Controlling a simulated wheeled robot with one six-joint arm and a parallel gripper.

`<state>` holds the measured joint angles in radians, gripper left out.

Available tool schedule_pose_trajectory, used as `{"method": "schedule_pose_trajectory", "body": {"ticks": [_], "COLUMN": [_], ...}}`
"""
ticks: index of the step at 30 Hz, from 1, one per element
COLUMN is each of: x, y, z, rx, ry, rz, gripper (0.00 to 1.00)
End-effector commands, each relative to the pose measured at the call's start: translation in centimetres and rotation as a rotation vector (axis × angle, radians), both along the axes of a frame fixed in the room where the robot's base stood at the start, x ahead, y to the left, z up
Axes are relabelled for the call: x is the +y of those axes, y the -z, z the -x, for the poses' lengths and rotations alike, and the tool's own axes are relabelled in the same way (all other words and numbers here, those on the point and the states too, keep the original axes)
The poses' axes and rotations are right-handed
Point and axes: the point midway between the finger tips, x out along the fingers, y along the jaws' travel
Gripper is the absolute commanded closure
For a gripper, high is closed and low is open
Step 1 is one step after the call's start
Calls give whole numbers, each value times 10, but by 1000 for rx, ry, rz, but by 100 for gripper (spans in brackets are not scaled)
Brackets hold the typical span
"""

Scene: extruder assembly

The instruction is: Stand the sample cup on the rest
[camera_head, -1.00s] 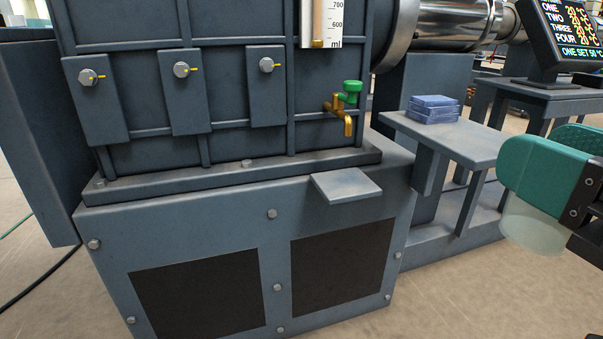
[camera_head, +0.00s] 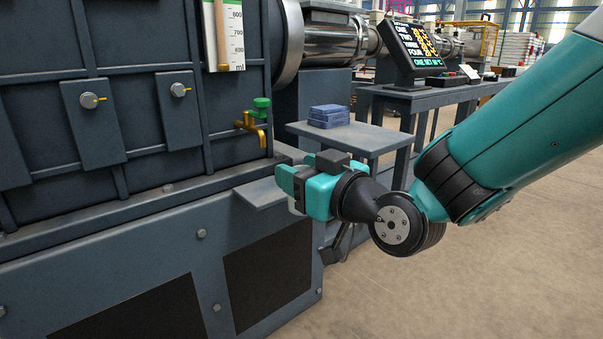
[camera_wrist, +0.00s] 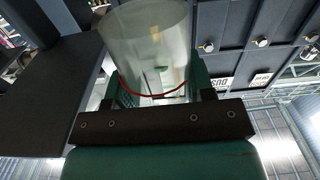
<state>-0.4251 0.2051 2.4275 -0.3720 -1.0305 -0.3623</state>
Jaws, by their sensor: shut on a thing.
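The sample cup (camera_wrist: 148,45) is clear, with a red line around it. My gripper (camera_wrist: 152,95) is shut on it in the wrist view. In the head view my gripper (camera_head: 296,186) is at the right end of the rest, and only a pale sliver of the cup (camera_head: 292,207) shows below the teal fingers. The rest (camera_head: 255,194) is a small flat grey ledge on the machine front, below the brass tap (camera_head: 252,128) with its green handle. I cannot tell whether the cup touches the rest.
A grey side table (camera_head: 350,138) with stacked blue blocks (camera_head: 328,116) stands just behind my gripper. A temperature display (camera_head: 415,45) is on a table farther back. A dark flat panel (camera_wrist: 40,100) fills the left of the wrist view. The floor at right is clear.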

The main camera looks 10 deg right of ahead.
Motion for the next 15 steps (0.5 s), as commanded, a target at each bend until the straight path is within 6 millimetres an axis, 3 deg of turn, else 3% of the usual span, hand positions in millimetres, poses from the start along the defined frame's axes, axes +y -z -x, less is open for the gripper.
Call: {"method": "schedule_pose_trajectory", "body": {"ticks": [3, 15], "x": [-6, -6], "y": [6, 8], "z": [-9, -7], "rx": [0, 3], "ry": [22, 21], "rz": [-2, -9], "gripper": [74, 74]}}
